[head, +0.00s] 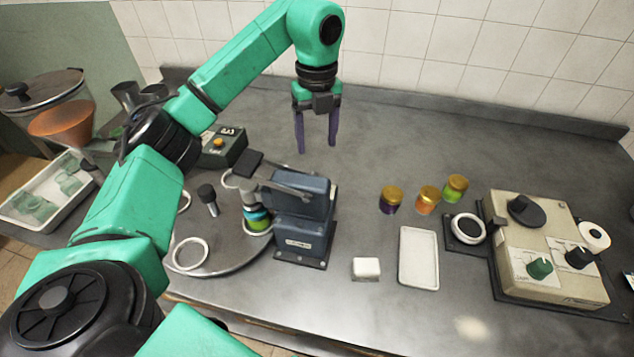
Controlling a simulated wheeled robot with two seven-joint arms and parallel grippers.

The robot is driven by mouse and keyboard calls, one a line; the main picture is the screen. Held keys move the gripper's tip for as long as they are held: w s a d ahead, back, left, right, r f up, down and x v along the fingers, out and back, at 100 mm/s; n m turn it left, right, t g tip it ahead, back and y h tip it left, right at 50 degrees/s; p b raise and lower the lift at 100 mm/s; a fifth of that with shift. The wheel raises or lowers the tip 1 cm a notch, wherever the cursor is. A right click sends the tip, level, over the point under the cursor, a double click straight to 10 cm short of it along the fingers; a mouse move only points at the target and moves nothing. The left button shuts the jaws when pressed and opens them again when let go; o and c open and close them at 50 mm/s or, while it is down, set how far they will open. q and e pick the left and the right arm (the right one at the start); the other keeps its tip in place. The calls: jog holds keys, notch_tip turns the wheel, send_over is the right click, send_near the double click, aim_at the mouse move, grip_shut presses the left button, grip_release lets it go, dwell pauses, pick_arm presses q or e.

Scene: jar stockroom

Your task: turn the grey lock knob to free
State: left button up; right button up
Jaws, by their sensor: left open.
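My left gripper (317,146) hangs open and empty above the back of the counter, behind the blue-grey machine (305,215), its purple fingers pointing down. No knob clearly reads as the grey lock knob. A beige unit (548,240) at the right carries a dark round dial (525,210), a green knob (540,268) and a black knob (580,257). Their markings are too small to read. My right gripper is out of view.
A jar (257,220) sits under the machine's head. Three gold-lidded jars, purple (391,200), orange (427,201) and green (455,189), stand right of it. A white block (366,268) and white tray (418,257) lie in front. The back middle counter is clear.

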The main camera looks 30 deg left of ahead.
pick_arm(q)
notch_tip(320, 180, down, 14)
jog(key=shift+r+p, duration=0.25)
jog(key=shift+p, duration=0.6)
grip_shut()
